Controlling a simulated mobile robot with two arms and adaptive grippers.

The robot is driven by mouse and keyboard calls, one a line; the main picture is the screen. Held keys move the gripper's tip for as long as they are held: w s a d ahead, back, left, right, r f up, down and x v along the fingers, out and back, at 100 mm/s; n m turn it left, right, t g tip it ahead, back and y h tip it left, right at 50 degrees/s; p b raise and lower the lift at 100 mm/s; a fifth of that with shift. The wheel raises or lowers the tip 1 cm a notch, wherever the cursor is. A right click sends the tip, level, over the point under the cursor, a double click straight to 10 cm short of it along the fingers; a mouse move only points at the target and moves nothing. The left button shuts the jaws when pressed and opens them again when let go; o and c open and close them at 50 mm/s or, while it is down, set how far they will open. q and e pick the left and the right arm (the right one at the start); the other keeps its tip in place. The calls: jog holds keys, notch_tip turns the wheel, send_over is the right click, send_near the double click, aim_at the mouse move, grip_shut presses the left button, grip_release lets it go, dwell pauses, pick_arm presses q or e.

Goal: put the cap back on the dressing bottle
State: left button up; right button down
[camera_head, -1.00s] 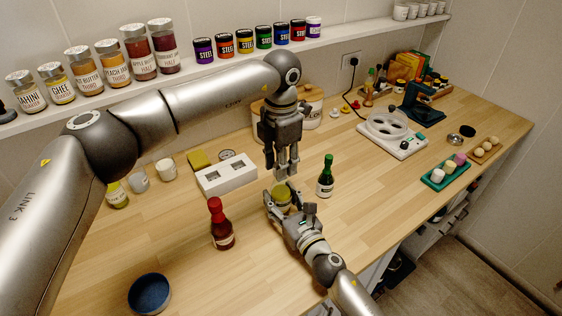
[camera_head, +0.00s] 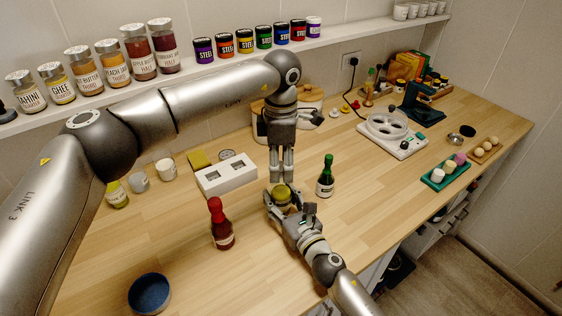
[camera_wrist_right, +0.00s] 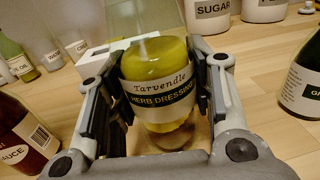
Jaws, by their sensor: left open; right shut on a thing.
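The dressing bottle (camera_head: 282,194), with yellow-green liquid and a "HERB DRESSING" label, stands on the counter; it also fills the middle of the right wrist view (camera_wrist_right: 160,88). Its clear upper part runs out of the top of that view. My right gripper (camera_head: 283,204) is shut around the bottle, fingers on both sides of the label (camera_wrist_right: 160,90). My left gripper (camera_head: 282,180) is open, pointing down directly above the bottle, its fingertips close to the bottle's top. I cannot make out the cap; the bottle's mouth is hidden.
A red sauce bottle (camera_head: 222,226) stands to the left and a dark green bottle (camera_head: 325,178) to the right. A white block with square holes (camera_head: 227,175) lies behind. A blue bowl (camera_head: 149,293) is at front left. The front counter between is clear.

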pick_arm(q)
notch_tip(320, 180, up, 12)
dwell(0.5)
pick_arm(e)
jog(key=c, duration=0.6)
grip_release()
jog(key=v, duration=1)
jog(key=shift+s+d+f, duration=0.1)
jog(key=shift+s, duration=0.2)
jog(key=shift+s+d, duration=0.35)
jog(key=shift+s, duration=0.25)
